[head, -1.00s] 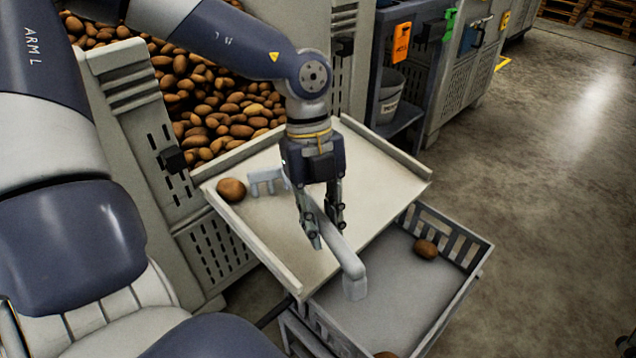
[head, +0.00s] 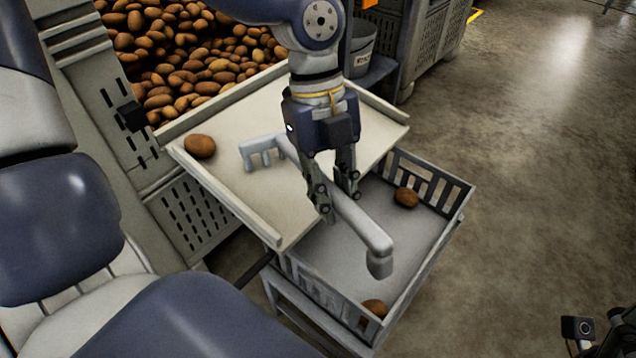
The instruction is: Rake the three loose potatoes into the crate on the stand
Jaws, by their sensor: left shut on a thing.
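My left gripper (head: 338,203) is shut on the handle of a pale grey rake (head: 362,228). The rake's toothed head is over the sorting tray (head: 235,205), to the right of one brown potato (head: 200,146) and apart from it. I cannot tell whether the teeth touch the tray. The handle's near end reaches out over the grey crate (head: 437,243) on its stand. Two potatoes lie in the crate, one near its far right side (head: 406,197) and one at the near end (head: 375,308). A dark part at the bottom right looks like my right gripper (head: 600,335), cut off by the frame.
A bin heaped with potatoes (head: 190,70) stands behind the tray. A grey bucket (head: 361,50) stands on a shelf beyond it. Raised rims edge the tray's sides. The concrete floor (head: 530,150) on the right is clear.

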